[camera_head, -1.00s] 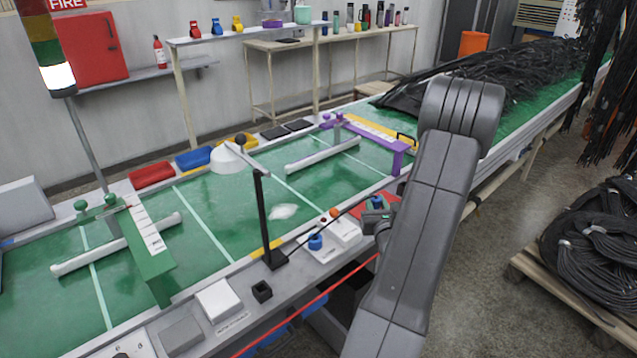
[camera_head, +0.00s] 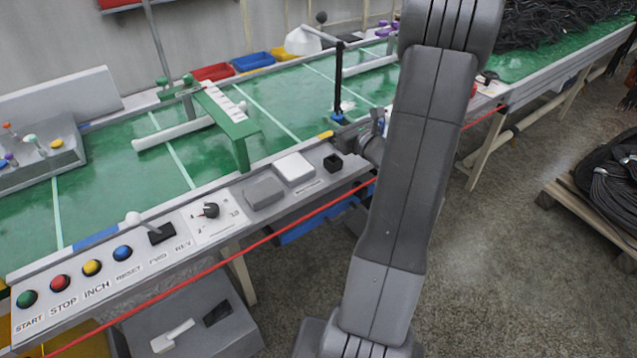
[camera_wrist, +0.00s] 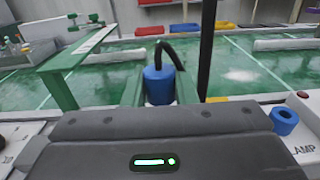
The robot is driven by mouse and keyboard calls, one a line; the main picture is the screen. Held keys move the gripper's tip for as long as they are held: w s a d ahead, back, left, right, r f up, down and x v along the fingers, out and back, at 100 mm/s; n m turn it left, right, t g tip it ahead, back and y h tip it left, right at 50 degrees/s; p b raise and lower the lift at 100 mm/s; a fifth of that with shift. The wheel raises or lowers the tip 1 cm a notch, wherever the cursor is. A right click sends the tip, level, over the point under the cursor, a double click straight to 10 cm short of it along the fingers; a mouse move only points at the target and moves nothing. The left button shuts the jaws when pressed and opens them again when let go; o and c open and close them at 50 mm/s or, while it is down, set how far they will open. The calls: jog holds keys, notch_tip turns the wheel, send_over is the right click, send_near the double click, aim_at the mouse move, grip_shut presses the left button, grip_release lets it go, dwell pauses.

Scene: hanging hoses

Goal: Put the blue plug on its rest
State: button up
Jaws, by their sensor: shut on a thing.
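The blue plug (camera_wrist: 158,85) stands upright in the wrist view, with a black cable arching from its top. My gripper (camera_wrist: 158,98) is shut on it; the dark gripper body hides what lies directly below. In the head view my gripper (camera_head: 374,138) is mostly behind my arm, over the conveyor's front ledge. A small blue patch (camera_head: 338,119) shows to its left at the foot of a black post; I cannot tell if it is the plug. A small black open holder (camera_head: 332,162) sits on the ledge, left of and below my gripper; whether it is the plug's rest is not marked.
The black post (camera_wrist: 207,45) rises close behind the plug, slightly right. A blue ring-shaped socket (camera_wrist: 285,120) is on the right. A green bridge (camera_head: 232,140) stands left over the belt. Grey and white blocks (camera_head: 294,168) and a button panel line the ledge; a red cord (camera_head: 270,236) runs along its front.

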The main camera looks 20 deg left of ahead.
jog(key=f, duration=0.5)
jog(key=shift+s+a+b, duration=0.2)
jog(key=shift+a+b, duration=0.05)
jog(key=shift+b, duration=0.05)
jog(key=shift+f, duration=2.55)
jog(key=shift+b, duration=0.3)
jog(key=shift+f, duration=0.2)
jog(key=o, duration=1)
jog(key=shift+r, duration=0.1)
jog(key=shift+r, duration=0.15)
jog(key=v, duration=1.2)
jog(key=shift+d, duration=0.1)
